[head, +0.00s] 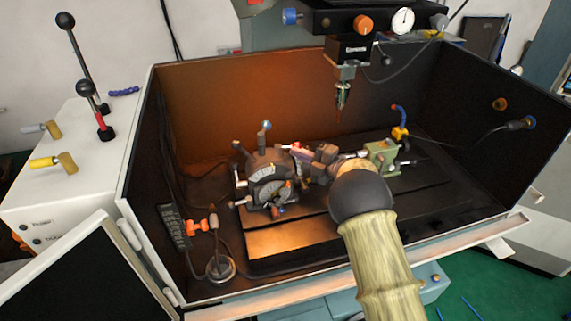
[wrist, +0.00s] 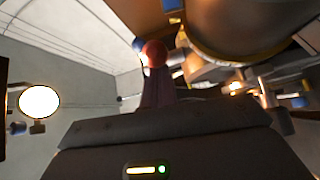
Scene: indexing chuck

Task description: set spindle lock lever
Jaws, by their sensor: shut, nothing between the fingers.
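The indexing chuck (head: 268,190) stands on the machine bed, with a dark graduated face and several short levers and knobs. A red knob (head: 297,147) shows at its upper right. In the wrist view a red ball knob (wrist: 153,52) sits right at the tips of my gripper (wrist: 158,85). Its fingers are shut with nothing between them; whether they touch the knob I cannot tell. In the head view my gripper (head: 312,158) reaches left beside the chuck, partly hidden by my wrist. Which lever is the spindle lock lever is not clear.
A green tailstock (head: 382,158) stands right of the chuck. A tool spindle (head: 342,95) hangs above. Enclosure walls (head: 210,85) surround the bed. An orange fitting and cable (head: 197,226) are at the left. The front of the bed (head: 290,240) is clear.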

